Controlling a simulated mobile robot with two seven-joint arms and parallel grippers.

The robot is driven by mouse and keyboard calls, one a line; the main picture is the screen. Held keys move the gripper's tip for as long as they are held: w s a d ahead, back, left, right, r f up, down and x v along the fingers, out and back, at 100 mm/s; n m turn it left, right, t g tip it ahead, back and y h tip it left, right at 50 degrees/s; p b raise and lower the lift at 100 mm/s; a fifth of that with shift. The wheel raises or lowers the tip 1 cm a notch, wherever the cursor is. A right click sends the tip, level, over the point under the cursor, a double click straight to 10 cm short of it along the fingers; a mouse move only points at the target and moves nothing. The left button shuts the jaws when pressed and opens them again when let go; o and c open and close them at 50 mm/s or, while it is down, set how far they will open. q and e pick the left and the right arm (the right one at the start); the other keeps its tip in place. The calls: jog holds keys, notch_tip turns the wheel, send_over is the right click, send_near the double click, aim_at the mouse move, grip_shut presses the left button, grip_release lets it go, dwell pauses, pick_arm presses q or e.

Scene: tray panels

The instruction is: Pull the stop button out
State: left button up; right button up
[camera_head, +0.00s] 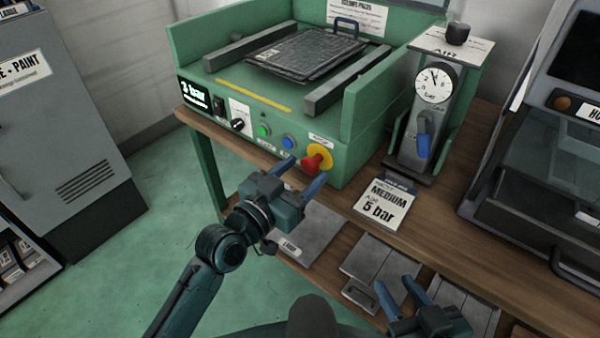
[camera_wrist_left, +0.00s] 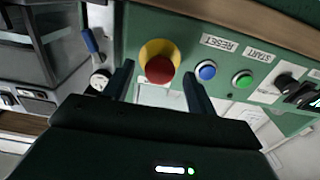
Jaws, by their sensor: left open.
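The stop button (camera_head: 318,162) is a red mushroom head on a yellow round plate, on the front of the green machine (camera_head: 347,166). It also shows in the left wrist view (camera_wrist_left: 159,70). My left gripper (camera_head: 299,175) is open in front of the machine's panel, close to the button. In the left wrist view its two fingers (camera_wrist_left: 158,85) stand on either side of the red head, with gaps between; I see no contact. My right gripper (camera_head: 402,296) is low at the front right, with its blue fingers apart and nothing between them.
A blue button (camera_head: 288,142) and a green button (camera_head: 263,131) sit left of the stop button. Plates lie on the shelf below.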

pick_arm(q)
jog(key=shift+s, duration=0.1)
pick_arm(e)
jog(key=shift+r, duration=0.1)
pick_arm(q)
jog(key=shift+s+a, duration=0.25)
jog(key=shift+s, duration=0.05)
jog(key=v, duration=1.2)
pick_arm(e)
jog(key=shift+a, duration=0.15)
pick_arm(q)
jog(key=shift+s, duration=0.1)
jog(key=s+a+f+n+g+y+p, duration=0.3)
jog(key=s+y+p, duration=0.4)
jog(key=p, duration=1)
jog(key=shift+s+a+f+n+g, duration=0.25)
jog(key=shift+a+n+g, duration=0.3)
jog(key=shift+a, duration=0.5)
pick_arm(e)
jog(key=r+g, duration=0.2)
jog(key=r+g+h, duration=0.1)
jog(key=shift+w+a+r+n+g, duration=0.2)
jog(key=shift+w+n+g, duration=0.1)
jog(key=shift+n, duration=0.1)
